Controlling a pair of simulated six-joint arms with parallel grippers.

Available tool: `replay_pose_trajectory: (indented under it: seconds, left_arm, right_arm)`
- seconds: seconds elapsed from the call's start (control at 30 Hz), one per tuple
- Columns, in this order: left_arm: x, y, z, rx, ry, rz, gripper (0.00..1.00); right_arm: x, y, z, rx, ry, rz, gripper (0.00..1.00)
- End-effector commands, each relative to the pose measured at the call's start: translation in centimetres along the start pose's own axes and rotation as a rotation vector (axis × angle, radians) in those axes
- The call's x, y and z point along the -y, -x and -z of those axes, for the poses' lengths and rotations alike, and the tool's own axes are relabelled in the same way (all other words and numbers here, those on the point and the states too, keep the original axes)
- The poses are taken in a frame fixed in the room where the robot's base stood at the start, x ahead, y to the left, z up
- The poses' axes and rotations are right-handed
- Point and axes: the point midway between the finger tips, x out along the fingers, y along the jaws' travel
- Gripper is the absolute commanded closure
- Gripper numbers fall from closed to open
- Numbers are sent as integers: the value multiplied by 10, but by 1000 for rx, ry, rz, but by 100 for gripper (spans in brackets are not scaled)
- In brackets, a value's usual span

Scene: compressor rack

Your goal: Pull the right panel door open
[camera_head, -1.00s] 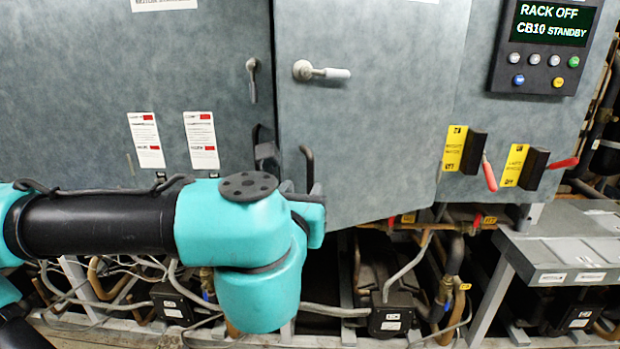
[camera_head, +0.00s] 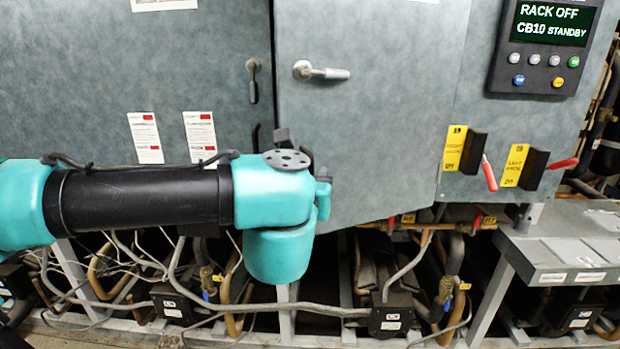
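The right panel door (camera_head: 390,130) is a grey-blue panel in the middle of the cabinet. Its lower edge slants down to the left, below the neighbouring panels, so it appears to stand a little ajar. Its latch lever (camera_head: 322,73) lies level. A dark pull handle (camera_head: 305,156) near the door's lower left edge is mostly hidden. My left gripper (camera_head: 282,138) is at that edge, beside the handle. Only a dark tip shows above my teal wrist, so its opening and any contact are hidden. My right gripper is not in view.
The left panel door (camera_head: 120,70) looks closed, its latch lever (camera_head: 253,82) hanging down. A control display (camera_head: 546,40) and two red-lever switches (camera_head: 472,152) are at right. Pipes and cables run below, and a grey bench (camera_head: 570,245) stands at lower right.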

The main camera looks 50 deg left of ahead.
Motion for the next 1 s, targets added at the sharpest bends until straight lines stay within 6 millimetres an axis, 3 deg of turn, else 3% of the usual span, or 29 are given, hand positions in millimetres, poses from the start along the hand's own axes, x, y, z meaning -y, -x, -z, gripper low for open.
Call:
replay_pose_trajectory:
  seconds: [0.3, 0.7, 1.0]
  left_arm:
    - [0, -1, 0, 0, 0, 0, 62]
    - [0, -1, 0, 0, -1, 0, 100]
    - [0, -1, 0, -1, -1, 0, 100]
  right_arm:
    - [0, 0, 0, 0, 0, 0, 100]
    - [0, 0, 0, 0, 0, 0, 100]
    - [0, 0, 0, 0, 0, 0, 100]
